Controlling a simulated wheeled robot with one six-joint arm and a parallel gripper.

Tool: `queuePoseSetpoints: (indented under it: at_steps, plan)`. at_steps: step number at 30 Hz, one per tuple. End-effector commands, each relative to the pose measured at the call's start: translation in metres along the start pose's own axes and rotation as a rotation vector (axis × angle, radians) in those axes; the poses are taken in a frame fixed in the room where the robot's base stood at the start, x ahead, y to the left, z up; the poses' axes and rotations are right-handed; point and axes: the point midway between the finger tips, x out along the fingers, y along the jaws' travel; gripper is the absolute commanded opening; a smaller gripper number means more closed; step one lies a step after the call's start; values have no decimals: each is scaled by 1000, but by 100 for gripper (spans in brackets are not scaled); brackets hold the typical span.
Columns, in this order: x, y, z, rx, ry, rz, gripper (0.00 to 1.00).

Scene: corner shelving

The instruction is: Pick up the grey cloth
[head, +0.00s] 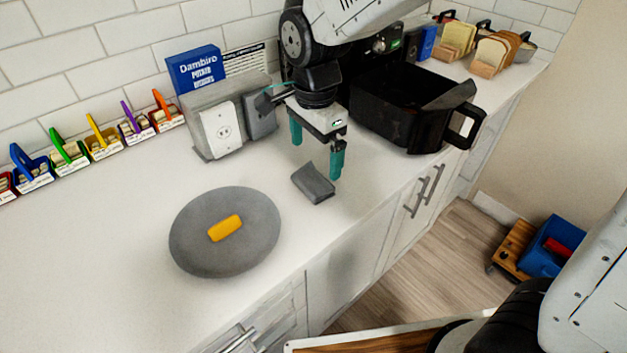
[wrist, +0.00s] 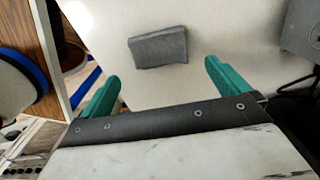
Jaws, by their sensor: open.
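The grey cloth (head: 314,183) is a small folded dark grey block lying on the white counter, near its front edge. It also shows in the wrist view (wrist: 158,47), ahead of the fingertips and between their lines. My gripper (head: 316,160) has two teal fingers pointing down, spread apart and empty. In the head view it hangs above and behind the cloth, with the right fingertip close to the cloth's upper right side. In the wrist view my gripper (wrist: 162,75) shows a wide gap with nothing in it. I cannot tell the exact height of the fingertips above the counter.
A round grey mat (head: 185,240) with a yellow block (head: 225,228) lies left of the cloth. A grey outlet box (head: 215,130) stands behind left. A black open bin (head: 400,130) with a handle stands right. The counter's front edge is close to the cloth.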

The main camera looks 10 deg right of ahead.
Motion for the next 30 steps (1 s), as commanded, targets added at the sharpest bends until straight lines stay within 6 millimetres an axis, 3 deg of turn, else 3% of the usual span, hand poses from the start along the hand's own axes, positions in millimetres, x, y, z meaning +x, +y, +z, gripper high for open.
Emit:
queuePoseSetpoints:
  at_steps: [13, 23, 27, 30]
  plan:
    - [59, 2, 4, -1, 0, 3, 100]
    - [66, 1, 4, -1, 0, 0, 100]
    - [66, 1, 4, -2, 0, 0, 61]
    - [66, 1, 4, -2, 0, 0, 60]
